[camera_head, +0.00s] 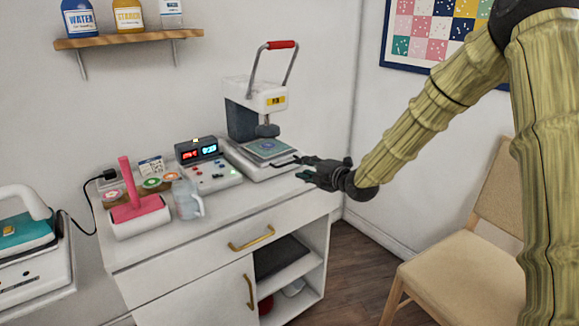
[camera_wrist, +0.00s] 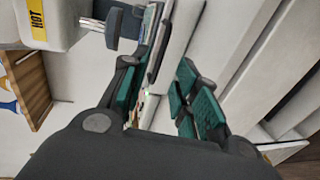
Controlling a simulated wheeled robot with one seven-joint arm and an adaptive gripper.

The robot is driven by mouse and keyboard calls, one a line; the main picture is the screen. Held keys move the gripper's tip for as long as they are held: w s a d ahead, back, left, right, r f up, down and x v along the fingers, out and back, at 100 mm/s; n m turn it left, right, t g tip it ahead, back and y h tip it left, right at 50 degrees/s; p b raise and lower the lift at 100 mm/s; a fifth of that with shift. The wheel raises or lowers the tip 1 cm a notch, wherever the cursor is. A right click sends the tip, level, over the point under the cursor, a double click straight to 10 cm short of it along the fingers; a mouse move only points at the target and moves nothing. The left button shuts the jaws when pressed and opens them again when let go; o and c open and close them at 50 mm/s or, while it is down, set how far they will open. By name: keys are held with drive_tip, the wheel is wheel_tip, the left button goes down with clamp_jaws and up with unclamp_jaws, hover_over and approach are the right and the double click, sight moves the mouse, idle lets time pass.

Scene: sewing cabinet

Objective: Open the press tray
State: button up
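The press (camera_head: 257,95) is white and dark with a red-topped lever raised above it. It stands at the cabinet's back right corner. Its tray (camera_head: 268,151) holds a flat piece with a green and purple pattern, under the press head. A dark handle (camera_head: 285,162) sticks out from the tray's front right. My gripper (camera_head: 303,167) is right beside this handle. In the wrist view my gripper (camera_wrist: 170,72) has its green-padded fingers apart. The dark handle (camera_wrist: 160,52) shows between them, nearer the left finger. I cannot tell whether they touch.
A control box (camera_head: 210,175) with a lit display stands left of the press. A chair (camera_head: 465,260) is at the right. The cabinet's front top edge is clear.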

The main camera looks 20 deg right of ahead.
sight(290, 163)
drive_tip(key=x, duration=0.8)
drive_tip(key=shift+w+a+f, duration=0.1)
drive_tip(key=shift+w, duration=0.25)
drive_tip(key=shift+c, duration=0.4)
clamp_jaws()
